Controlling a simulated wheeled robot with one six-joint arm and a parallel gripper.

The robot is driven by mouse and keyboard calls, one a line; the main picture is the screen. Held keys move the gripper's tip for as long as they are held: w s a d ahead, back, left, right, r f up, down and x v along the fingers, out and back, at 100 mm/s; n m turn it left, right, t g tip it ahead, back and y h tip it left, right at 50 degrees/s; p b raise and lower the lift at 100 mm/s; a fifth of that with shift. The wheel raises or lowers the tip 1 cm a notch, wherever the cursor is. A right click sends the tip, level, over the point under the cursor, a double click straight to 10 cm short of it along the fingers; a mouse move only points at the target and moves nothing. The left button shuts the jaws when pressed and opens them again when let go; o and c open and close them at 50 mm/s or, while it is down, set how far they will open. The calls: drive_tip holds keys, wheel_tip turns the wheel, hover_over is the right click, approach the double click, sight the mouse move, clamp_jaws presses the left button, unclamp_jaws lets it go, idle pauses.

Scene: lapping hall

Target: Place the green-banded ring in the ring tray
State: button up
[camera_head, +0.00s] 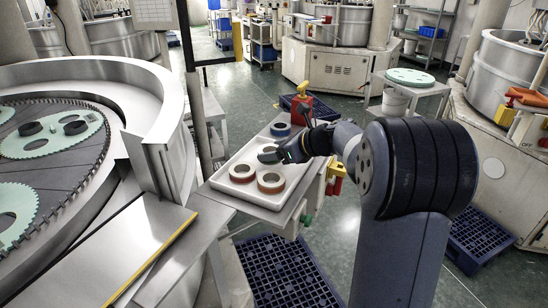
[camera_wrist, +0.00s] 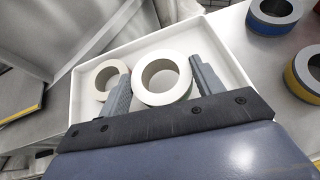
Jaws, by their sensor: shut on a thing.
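The white ring tray (camera_head: 228,192) stands on a bench in front of me; its rim also shows in the wrist view (camera_wrist: 66,100). My gripper (camera_head: 270,155) reaches in from the right over the far part of the tray. In the wrist view, my gripper's grey fingers (camera_wrist: 162,86) are shut on a pale ring (camera_wrist: 164,77), one finger on each side. A red-banded ring (camera_head: 242,173) and a brown-banded ring (camera_head: 271,182) lie in the near part.
A blue-banded ring (camera_wrist: 272,14) and a yellow-banded ring (camera_wrist: 304,72) lie outside the tray, on its right in the wrist view. A large round lapping machine (camera_head: 120,95) stands at the left. A blue pallet (camera_head: 275,270) lies on the floor below the bench.

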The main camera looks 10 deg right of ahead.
drive_tip(key=shift+f, duration=1)
drive_tip(key=shift+f, duration=0.15)
drive_tip(key=o, duration=0.9)
drive_tip(key=shift+o, duration=0.2)
drive_tip(key=shift+s+d+r, duration=0.1)
drive_tip(key=shift+d+r, duration=0.05)
drive_tip(key=shift+r, duration=0.05)
drive_tip(key=v, duration=1.1)
drive_tip(key=shift+s+d+r+b, duration=0.1)
drive_tip(key=shift+s+d+b, duration=0.1)
drive_tip(key=shift+b, duration=0.15)
